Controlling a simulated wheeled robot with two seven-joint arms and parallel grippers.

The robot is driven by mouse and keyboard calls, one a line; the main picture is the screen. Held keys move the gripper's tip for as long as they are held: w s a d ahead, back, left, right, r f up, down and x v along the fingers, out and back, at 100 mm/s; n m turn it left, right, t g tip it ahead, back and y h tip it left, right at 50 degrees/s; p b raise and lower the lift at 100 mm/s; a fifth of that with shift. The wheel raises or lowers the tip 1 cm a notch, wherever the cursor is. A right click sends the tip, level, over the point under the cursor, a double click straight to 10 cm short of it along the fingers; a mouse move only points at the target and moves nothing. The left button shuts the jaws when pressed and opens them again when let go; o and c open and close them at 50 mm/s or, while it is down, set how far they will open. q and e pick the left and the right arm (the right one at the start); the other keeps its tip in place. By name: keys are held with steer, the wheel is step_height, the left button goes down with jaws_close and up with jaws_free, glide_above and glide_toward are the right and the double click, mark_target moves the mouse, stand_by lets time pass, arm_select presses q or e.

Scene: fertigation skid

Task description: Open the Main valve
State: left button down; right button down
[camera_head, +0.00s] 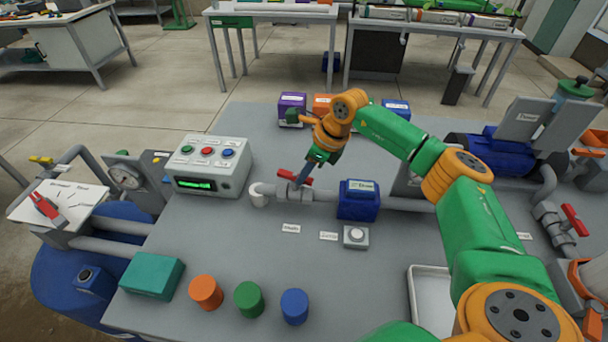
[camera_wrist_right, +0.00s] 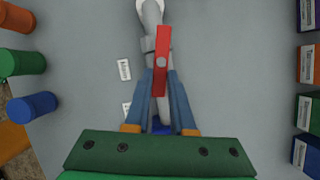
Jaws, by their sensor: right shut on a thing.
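A valve with a red lever handle (camera_wrist_right: 163,45) sits on a grey pipe (camera_head: 322,195) on the bench. In the right wrist view the lever lies nearly in line with the pipe, slightly tilted. My right gripper (camera_wrist_right: 161,88) has its two blue fingers on either side of the lever and is shut on it. In the head view my right gripper (camera_head: 298,182) reaches down onto this valve and hides part of it. The lever's red ends (camera_head: 285,173) show beside the fingers. My left gripper is not in view.
A control box (camera_head: 208,165) stands left of the valve and a blue meter (camera_head: 358,200) right of it. Another red-handled valve (camera_head: 574,220) is at the far right. Coloured cylinders (camera_head: 248,299) and a teal box (camera_head: 152,277) stand at the front left.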

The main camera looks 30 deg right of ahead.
steer(key=shift+w+d+n+g+y+b, duration=0.15)
steer(key=shift+n+y+b, duration=0.05)
steer(key=shift+n, duration=0.5)
steer(key=shift+w+d+n+g+y+b, duration=0.1)
steer(key=shift+n+g+y+b, duration=0.1)
steer(key=shift+n, duration=0.5)
steer(key=c, duration=0.8)
jaws_free()
steer(key=shift+o, duration=0.2)
steer(key=v, duration=0.7)
steer(key=shift+b, duration=0.45)
steer(key=shift+d, duration=0.1)
